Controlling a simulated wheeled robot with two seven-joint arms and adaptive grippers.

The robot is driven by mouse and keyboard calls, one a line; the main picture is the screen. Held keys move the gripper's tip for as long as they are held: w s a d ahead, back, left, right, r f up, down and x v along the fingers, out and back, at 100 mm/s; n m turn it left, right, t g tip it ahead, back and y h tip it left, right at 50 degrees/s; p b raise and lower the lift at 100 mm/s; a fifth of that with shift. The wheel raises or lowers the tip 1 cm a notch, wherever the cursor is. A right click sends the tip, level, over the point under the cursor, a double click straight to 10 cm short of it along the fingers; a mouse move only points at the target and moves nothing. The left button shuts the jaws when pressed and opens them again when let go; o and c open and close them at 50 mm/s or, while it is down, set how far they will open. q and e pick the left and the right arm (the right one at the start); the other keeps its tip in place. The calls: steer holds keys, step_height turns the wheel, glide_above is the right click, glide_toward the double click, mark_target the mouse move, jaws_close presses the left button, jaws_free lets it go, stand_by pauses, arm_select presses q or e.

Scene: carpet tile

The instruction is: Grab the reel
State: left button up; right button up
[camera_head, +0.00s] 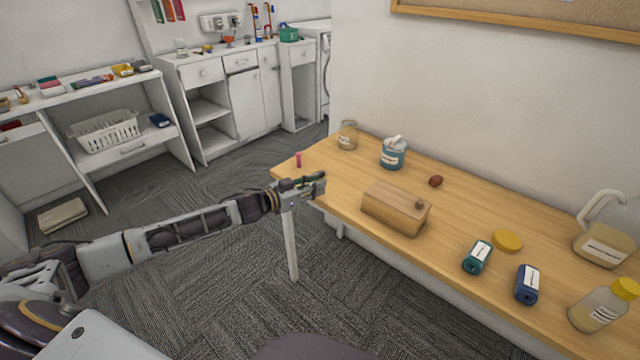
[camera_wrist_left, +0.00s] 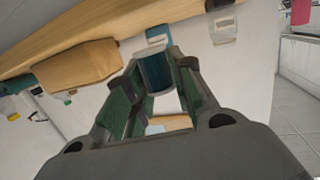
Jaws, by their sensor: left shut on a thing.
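My left gripper (camera_head: 318,184) reaches in from the left, just off the table's left front edge in the head view. In the left wrist view its green-lined fingers (camera_wrist_left: 155,85) are closed on a small dark blue-grey cylindrical thing (camera_wrist_left: 155,72), which seems to be the reel. The fingers cover its sides, and in the head view it can hardly be made out. A small pink cylinder (camera_head: 298,159) shows beyond the gripper near the table's left end. My right gripper is not in view.
The wooden table (camera_head: 460,220) holds a wooden box (camera_head: 395,208), a teal jar (camera_head: 393,155), a glass jar (camera_head: 348,136), a red-brown lump (camera_head: 436,181), a yellow disc (camera_head: 507,240), two labelled rolls, a jug (camera_head: 600,245) and a bottle (camera_head: 597,308).

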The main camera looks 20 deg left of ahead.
arm_select(q)
steer(key=f+v, duration=0.1)
steer(key=v, duration=0.6)
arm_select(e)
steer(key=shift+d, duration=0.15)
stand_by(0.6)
arm_select(q)
steer(key=shift+s, duration=0.15)
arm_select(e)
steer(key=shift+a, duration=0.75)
